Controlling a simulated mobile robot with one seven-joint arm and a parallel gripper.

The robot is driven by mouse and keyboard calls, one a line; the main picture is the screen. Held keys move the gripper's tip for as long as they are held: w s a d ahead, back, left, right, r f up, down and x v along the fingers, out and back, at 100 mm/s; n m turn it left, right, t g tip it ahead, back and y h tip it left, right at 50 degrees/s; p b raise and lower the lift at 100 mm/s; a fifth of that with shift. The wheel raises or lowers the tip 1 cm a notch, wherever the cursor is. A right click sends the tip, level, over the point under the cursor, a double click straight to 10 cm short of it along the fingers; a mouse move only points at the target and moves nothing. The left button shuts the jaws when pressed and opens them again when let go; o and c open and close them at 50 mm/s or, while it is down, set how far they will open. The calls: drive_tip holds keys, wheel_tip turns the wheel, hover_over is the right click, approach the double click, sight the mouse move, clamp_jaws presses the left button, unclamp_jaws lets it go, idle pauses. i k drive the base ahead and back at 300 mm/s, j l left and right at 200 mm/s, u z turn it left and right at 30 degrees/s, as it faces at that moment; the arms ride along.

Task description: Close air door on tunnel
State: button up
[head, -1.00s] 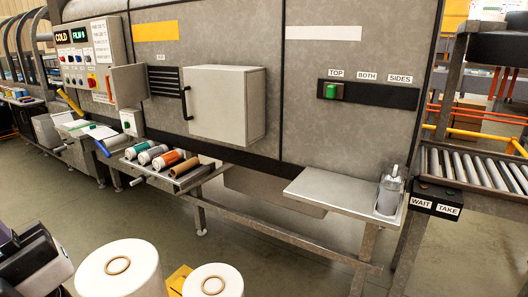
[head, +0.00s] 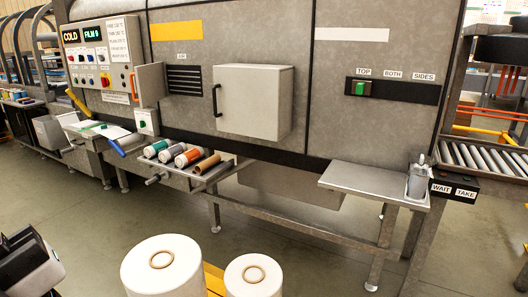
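The tunnel (head: 345,120) is a long grey housing with dark seams. A black louvred vent (head: 184,79) is set in its wall under a small label that I cannot read for certain. Left of the vent a small grey panel (head: 151,84) with an orange edge stands out from the wall, beside the control box. Right of the vent is a larger, thick grey box-like door (head: 255,101) with a black handle (head: 216,100) on its left side. I cannot tell which is the air door.
Below the vent, a rack (head: 206,181) holds several film rolls. A metal shelf (head: 368,183) with a grey bottle (head: 418,180) juts out at right. Two white rolls (head: 140,275) (head: 247,288) stand close at the bottom. Grey floor lies clear between them and the tunnel.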

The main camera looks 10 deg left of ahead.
sight(150, 78)
drive_tip(key=j, duration=1.55)
drive_tip(key=i+j+z, duration=0.1)
drive_tip(key=j, duration=0.4)
drive_tip(key=i+j, duration=0.15)
drive_tip(key=j, duration=0.25)
drive_tip(key=i+j, duration=0.1)
drive_tip(key=j, duration=0.3)
drive_tip(key=i+j, duration=0.15)
drive_tip(key=j, duration=0.3)
drive_tip(key=i+j, duration=0.1)
drive_tip(key=j, duration=0.3)
drive_tip(key=i+j, duration=0.15)
drive_tip(key=j, duration=0.25)
drive_tip(key=i+j, duration=0.1)
drive_tip(key=j, duration=0.3)
drive_tip(key=i+j, duration=0.15)
drive_tip(key=j, duration=0.3)
drive_tip(key=l+z, duration=0.05)
